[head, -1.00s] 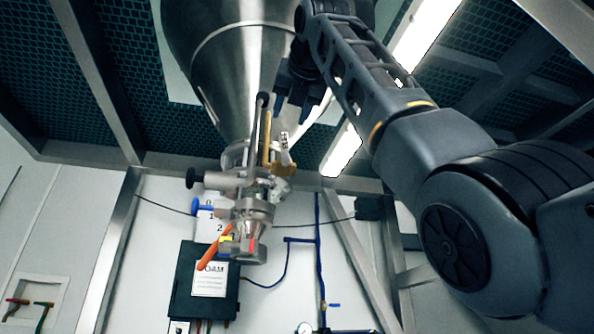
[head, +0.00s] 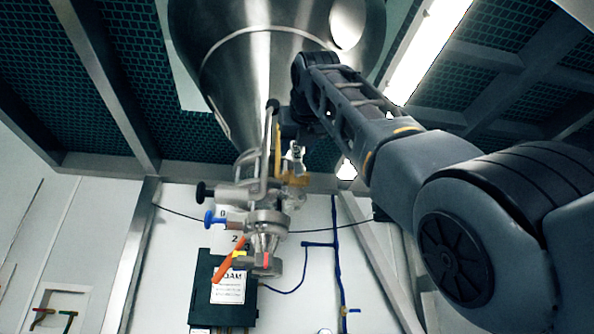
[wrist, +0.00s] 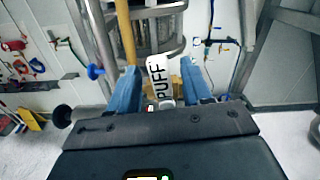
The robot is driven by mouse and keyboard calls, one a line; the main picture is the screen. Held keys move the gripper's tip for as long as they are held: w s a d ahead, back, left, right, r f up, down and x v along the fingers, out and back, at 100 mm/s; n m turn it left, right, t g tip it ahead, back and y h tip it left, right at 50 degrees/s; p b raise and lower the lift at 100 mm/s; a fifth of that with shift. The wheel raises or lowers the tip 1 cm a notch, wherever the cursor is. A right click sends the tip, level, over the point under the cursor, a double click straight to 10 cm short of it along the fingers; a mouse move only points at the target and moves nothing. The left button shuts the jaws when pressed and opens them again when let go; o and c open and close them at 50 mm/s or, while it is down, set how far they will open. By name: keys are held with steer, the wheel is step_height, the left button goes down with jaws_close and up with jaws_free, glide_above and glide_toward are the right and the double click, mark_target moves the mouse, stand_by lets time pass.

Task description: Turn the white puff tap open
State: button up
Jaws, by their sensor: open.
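The white puff tap (wrist: 158,77) stands between the two blue fingers of my gripper (wrist: 160,88) in the wrist view, its PUFF lettering facing me. The fingers are open, with gaps visible on both sides of the tap. In the head view the white tap (head: 297,155) is a small pale handle on the right side of the pipework under the steel cone. My gripper (head: 297,142) is just above and around it there, its fingers mostly hidden by dark arm parts and the valve fittings.
The steel hopper cone (head: 265,80) hangs above. A black knob (head: 202,192), a blue-handled valve (head: 213,217) and an orange lever (head: 229,262) stick out to the left of the pipework. A yellow bar (wrist: 126,32) runs close behind the left finger.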

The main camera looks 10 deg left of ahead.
steer(key=shift+c, duration=0.5)
jaws_close()
